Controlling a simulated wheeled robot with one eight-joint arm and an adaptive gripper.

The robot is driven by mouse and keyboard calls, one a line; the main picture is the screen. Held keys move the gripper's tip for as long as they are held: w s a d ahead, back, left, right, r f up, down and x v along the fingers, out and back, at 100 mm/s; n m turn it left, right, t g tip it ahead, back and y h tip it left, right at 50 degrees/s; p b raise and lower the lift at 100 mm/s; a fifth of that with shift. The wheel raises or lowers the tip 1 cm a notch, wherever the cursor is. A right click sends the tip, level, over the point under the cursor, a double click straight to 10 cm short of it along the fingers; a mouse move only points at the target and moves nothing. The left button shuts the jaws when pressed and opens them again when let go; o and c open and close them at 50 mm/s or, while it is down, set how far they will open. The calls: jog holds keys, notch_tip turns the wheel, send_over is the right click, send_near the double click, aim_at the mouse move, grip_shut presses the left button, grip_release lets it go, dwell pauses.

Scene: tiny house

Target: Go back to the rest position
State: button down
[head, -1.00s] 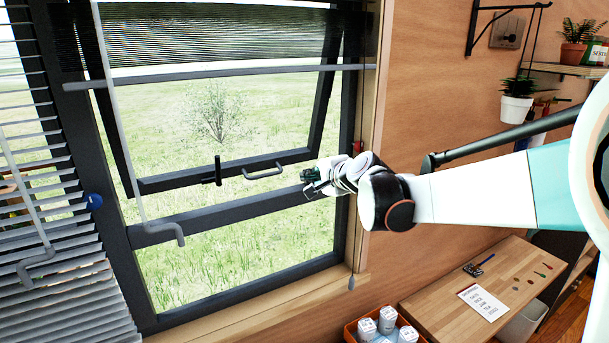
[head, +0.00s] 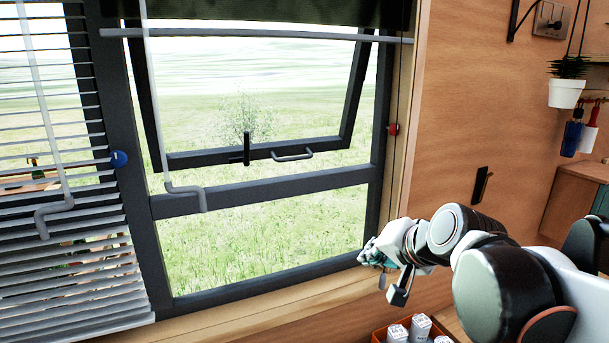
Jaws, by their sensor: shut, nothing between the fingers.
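My gripper (head: 382,272) is shut and empty at the lower right of the head view, in front of the window's lower right corner and above the sill. My arm comes in from the right edge, folded, and hides part of the wall and the worktop behind it. The window sash (head: 335,140) with its handle (head: 293,154) is tilted open. My gripper is apart from that handle, below and to its right.
An orange box (head: 377,336) with several white containers (head: 420,326) stands below my gripper. Blinds (head: 70,250) cover the left window. A hanging plant pot (head: 565,92) and a wall switch (head: 549,19) are at the upper right.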

jog(key=s+d+f+n+g+h+b, duration=0.1)
jog(key=s+d+f+n+b, duration=0.2)
jog(key=s+f, duration=0.6)
jog(key=s+d+f+n+g+h+b, duration=0.1)
jog(key=s+d+f+n+h+b, duration=0.1)
jog(key=s+f+b, duration=0.5)
notch_tip(320, 180, down, 5)
jog(key=shift+s+d+r+n+g+h, duration=0.25)
jog(key=shift+s+d+n+g, duration=0.2)
jog(key=shift+s+n, duration=0.5)
jog(key=shift+s, duration=0.15)
